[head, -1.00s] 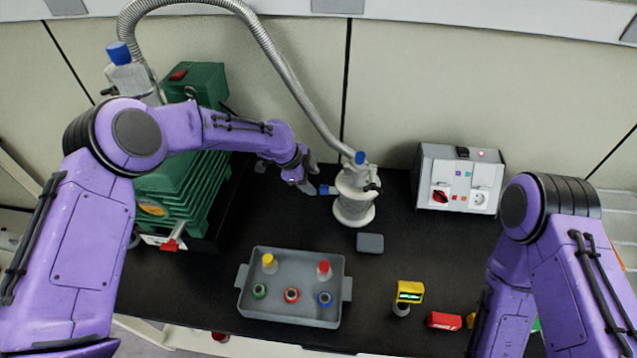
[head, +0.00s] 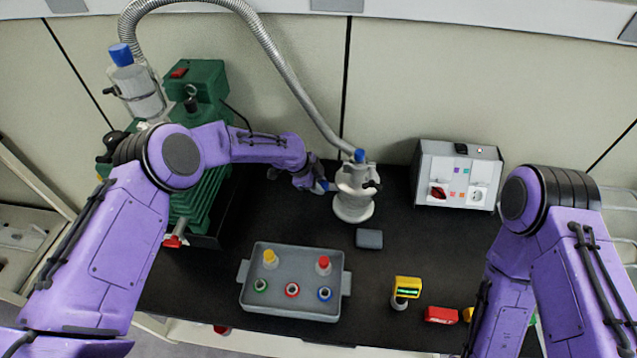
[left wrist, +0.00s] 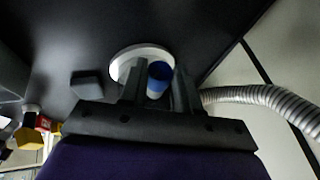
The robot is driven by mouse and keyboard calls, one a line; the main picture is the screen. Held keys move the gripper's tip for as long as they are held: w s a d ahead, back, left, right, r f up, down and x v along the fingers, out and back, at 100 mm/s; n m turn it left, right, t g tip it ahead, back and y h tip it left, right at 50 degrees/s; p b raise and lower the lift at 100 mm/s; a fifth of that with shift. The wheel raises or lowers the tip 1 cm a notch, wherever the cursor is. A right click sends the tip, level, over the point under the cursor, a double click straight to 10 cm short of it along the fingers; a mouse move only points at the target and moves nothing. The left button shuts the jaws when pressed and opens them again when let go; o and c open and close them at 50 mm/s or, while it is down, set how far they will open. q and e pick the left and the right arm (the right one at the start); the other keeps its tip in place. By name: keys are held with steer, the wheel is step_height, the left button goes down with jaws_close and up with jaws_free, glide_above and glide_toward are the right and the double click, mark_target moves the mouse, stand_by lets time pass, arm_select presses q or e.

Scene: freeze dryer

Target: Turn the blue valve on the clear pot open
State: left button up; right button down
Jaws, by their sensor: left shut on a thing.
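The clear pot (head: 353,207) stands upright on the black bench at the back middle, with a blue knob (head: 360,156) on its top. The blue valve (head: 323,186) is on its left side, mostly covered by my left gripper (head: 318,184). My left gripper has come in from the left and is shut on the valve. In the left wrist view the valve's blue end (left wrist: 159,77) shows between the two fingers, with the pot's pale round rim (left wrist: 128,64) behind it. My right arm is at the right, but its gripper is not visible.
A ribbed metal hose (head: 290,85) runs from the pot up to the left. A green pump (head: 203,90) stands at the left. A grey tray (head: 295,252) with several vials is in front. A grey control box (head: 455,170) stands at the right; a small grey block (head: 369,239) lies before the pot.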

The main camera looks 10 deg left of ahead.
arm_select(q)
steer(key=shift+s+f+t+b, duration=0.2)
steer(key=shift+t+b, duration=0.3)
steer(key=shift+b, duration=0.25)
steer(key=t+b, duration=0.1)
steer(key=b, duration=0.2)
steer(key=m+t+b, duration=0.1)
steer(key=t+b, duration=0.3)
steer(key=b, duration=0.1)
steer(key=shift+s+f+m+b, duration=0.3)
steer(key=shift+s+f, duration=0.05)
steer(key=shift+f, duration=0.05)
steer(key=shift+r+t+h+b, duration=0.2)
steer(key=shift+t+h+b, duration=0.1)
steer(key=shift+t+b, duration=0.6)
steer(key=o, duration=1.1)
steer(key=shift+c, duration=0.2)
steer(key=b+v, duration=0.2)
steer(key=v, duration=0.8)
steer(key=shift+s+a+r, duration=0.15)
steer(key=shift+a+r, duration=0.05)
